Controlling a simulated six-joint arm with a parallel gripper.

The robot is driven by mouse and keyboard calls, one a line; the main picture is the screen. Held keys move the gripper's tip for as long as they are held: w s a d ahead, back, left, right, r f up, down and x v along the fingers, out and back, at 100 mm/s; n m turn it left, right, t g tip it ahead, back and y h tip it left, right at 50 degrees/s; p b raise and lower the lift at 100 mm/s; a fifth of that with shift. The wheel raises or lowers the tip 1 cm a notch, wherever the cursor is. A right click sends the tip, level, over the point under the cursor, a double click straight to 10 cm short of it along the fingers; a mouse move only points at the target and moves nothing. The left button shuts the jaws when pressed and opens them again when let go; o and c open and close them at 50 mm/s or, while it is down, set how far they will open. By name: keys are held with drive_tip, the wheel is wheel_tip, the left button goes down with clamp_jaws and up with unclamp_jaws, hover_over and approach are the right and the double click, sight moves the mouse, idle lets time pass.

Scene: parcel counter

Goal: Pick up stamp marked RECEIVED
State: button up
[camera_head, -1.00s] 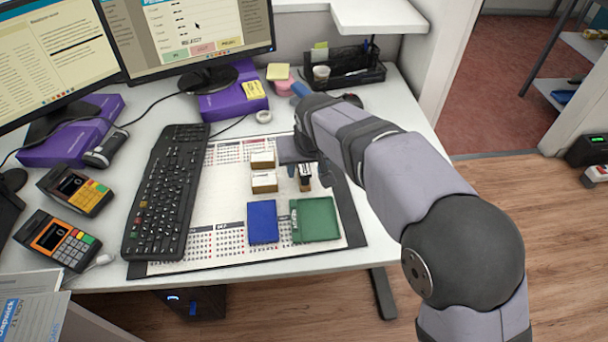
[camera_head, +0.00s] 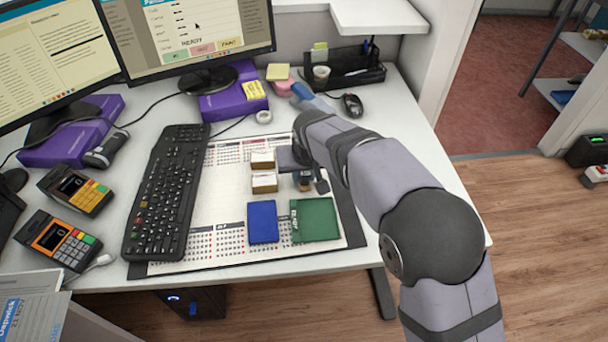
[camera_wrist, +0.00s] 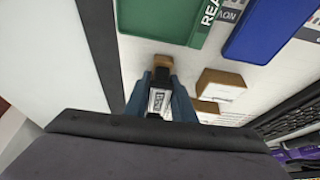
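A stamp with a black body, a white printed label and a tan base (camera_wrist: 157,101) stands between the fingers of my gripper (camera_wrist: 162,98) in the wrist view. The label's word is too small to read surely. The fingers flank the stamp on both sides; I cannot tell whether they press on it. In the head view my gripper (camera_head: 305,181) is low over the right part of the desk mat, and the stamp is mostly hidden by it. Two other tan blocks with white tops, one farther back (camera_head: 262,159) and one nearer (camera_head: 265,182), stand just left of it.
A blue pad (camera_head: 262,222) and a green pad (camera_head: 315,220) lie in front of the gripper on the desk mat (camera_head: 225,205). A keyboard (camera_head: 167,190) is to the left. A black organizer (camera_head: 345,68) and a mouse (camera_head: 352,105) are behind.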

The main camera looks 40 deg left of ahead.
drive_tip(key=shift+r, duration=0.15)
wheel_tip(320, 180, up, 10)
drive_tip(key=shift+f+p, duration=0.1)
drive_tip(key=shift+p, duration=0.25)
idle(0.4)
